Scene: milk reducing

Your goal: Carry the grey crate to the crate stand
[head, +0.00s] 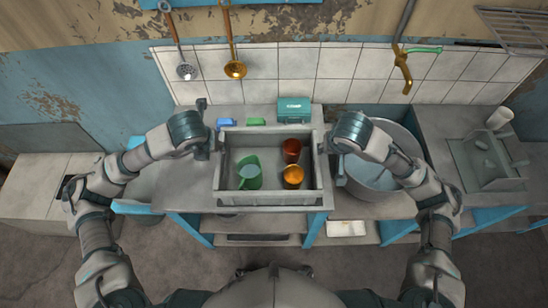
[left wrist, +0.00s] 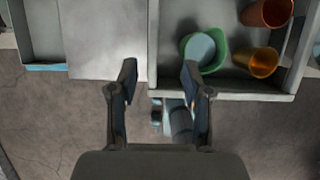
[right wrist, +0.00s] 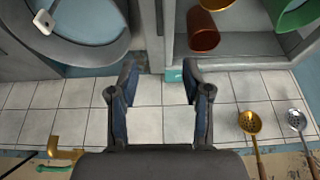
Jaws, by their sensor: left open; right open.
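The grey crate (head: 268,198) stands upright on the counter in the middle of the head view. It holds a green cup (head: 250,172), a red cup (head: 291,151) and an orange cup (head: 293,176). My left gripper (head: 209,138) is open at the crate's left wall, which runs between the fingertips in the left wrist view (left wrist: 160,78). My right gripper (head: 327,142) is open at the right wall, which shows between its fingertips in the right wrist view (right wrist: 160,80). I cannot tell whether the fingers touch the walls. I cannot make out which surface is the crate stand.
A large metal pot (head: 372,176) stands close to the crate's right. A teal box (head: 294,109) and small blue and green items lie behind it. A dish rack (head: 487,162) is far right. A pale table (head: 40,190) at far left looks mostly clear.

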